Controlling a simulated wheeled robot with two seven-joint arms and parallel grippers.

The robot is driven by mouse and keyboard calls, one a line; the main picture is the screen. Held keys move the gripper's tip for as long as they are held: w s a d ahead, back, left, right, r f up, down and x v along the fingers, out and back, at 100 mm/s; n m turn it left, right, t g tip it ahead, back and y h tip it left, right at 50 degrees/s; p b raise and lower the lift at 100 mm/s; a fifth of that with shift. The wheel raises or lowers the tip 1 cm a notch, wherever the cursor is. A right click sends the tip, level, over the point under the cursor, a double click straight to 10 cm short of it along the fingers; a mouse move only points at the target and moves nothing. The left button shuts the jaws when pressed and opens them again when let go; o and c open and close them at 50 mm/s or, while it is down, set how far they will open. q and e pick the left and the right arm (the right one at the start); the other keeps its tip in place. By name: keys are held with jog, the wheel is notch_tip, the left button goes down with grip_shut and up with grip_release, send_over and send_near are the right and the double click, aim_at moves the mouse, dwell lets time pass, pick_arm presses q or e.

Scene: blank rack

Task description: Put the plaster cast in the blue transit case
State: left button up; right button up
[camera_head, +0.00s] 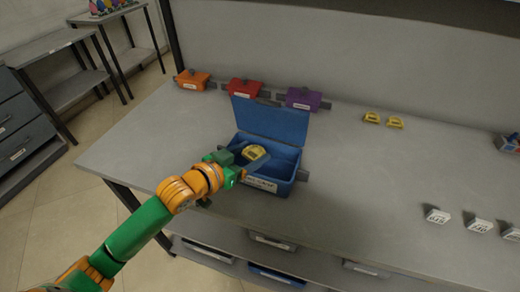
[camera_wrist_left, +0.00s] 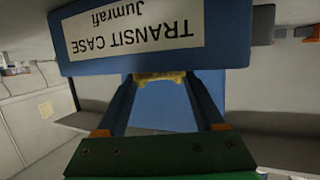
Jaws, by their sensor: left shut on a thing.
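The blue transit case (camera_head: 268,183) stands on the grey table with its lid (camera_head: 270,118) raised at the back. Its label also shows upside down in the left wrist view, on the case's front wall (camera_wrist_left: 225,45). My left gripper (camera_head: 248,160) reaches over the case's front left side. It is shut on a yellow piece, which I take as the plaster cast (camera_head: 256,152). The cast appears over the case opening; whether it touches the floor inside is unclear. In the left wrist view, the cast (camera_wrist_left: 160,77) shows between the fingertips, partly hidden by the case wall. My right gripper is not in view.
Orange (camera_head: 192,79), red (camera_head: 244,88) and purple (camera_head: 303,98) closed cases line the back. Two yellow pieces (camera_head: 371,117) (camera_head: 395,122) lie at back right. White labelled blocks (camera_head: 437,215) (camera_head: 480,225) lie at front right. The table centre right is clear.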

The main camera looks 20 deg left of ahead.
aim_at(258, 149)
pick_arm(q)
jog(key=w, duration=0.2)
jog(key=w+d+p, duration=0.1)
jog(key=shift+w+r, duration=0.1)
jog(key=shift+r, duration=0.25)
jog(key=shift+w+d+f, duration=0.25)
jog(key=shift+f, duration=0.3)
jog(key=shift+c, duration=0.7)
jog(key=shift+s+d+f, duration=0.15)
jog(key=shift+s+f, duration=0.05)
jog(key=shift+f, duration=0.05)
grip_shut()
jog(key=shift+w+a+f, duration=0.2)
jog(key=shift+f, duration=0.1)
jog(key=o, duration=1.3)
grip_release()
jog(key=shift+c, duration=0.2)
jog(key=shift+s+d+r, duration=0.1)
jog(key=shift+r, duration=0.2)
jog(key=v, duration=1.2)
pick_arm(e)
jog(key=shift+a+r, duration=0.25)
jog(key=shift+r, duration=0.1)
